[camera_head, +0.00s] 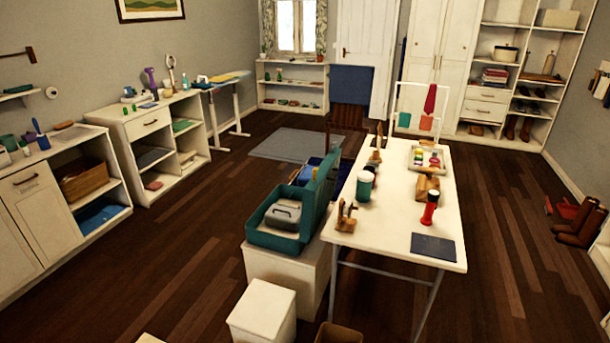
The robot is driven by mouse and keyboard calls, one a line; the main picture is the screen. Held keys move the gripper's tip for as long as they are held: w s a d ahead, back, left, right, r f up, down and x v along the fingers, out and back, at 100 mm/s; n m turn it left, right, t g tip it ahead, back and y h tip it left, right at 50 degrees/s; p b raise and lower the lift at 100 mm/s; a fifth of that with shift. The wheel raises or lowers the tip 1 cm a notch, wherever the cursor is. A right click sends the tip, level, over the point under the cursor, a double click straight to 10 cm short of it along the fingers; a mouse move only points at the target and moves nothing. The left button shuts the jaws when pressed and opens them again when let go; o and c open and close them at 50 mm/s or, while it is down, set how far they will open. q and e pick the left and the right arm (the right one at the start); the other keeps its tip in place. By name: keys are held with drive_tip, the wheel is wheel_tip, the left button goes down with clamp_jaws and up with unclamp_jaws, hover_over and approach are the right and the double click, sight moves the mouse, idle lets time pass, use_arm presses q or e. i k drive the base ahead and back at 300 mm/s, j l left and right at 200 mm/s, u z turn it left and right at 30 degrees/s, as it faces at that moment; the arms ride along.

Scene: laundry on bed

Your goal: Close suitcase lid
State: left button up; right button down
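A teal suitcase (262,238) stands open on a white block beside the left edge of the white table. Its lid (322,190) stands upright along the right side, close to the table edge. A grey case-like object (284,214) with a handle lies inside the suitcase. Neither my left gripper nor my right gripper shows in the head view.
The white table (385,225) holds a green cup (364,187), a red flashlight-like object (430,208), wooden stands and a dark mat (433,247). A white box (262,312) stands in front of the suitcase. The wooden floor (185,240) to the left is clear.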

sight(318, 196)
drive_tip(key=l+u, duration=0.15)
drive_tip(key=u, duration=0.3)
drive_tip(key=i+l+u, duration=0.1)
drive_tip(key=u, duration=0.35)
drive_tip(key=l+u, duration=0.25)
drive_tip(key=u, duration=0.15)
drive_tip(key=l+u, duration=0.25)
drive_tip(key=k+l+u, duration=0.2)
drive_tip(key=l, duration=0.2)
drive_tip(key=k+l+u, duration=0.1)
drive_tip(key=l+u, duration=0.15)
drive_tip(key=k+l+u, duration=0.1)
drive_tip(key=l, duration=0.25)
drive_tip(key=k+l+u, duration=0.15)
drive_tip(key=l, duration=0.2)
drive_tip(key=k+l+u, duration=0.1)
drive_tip(key=k+l, duration=0.2)
drive_tip(key=l, duration=0.15)
drive_tip(key=k+l, duration=0.25)
drive_tip(key=l, duration=0.15)
drive_tip(key=k+l+u, duration=0.1)
drive_tip(key=l, duration=1.1)
drive_tip(key=k, duration=0.1)
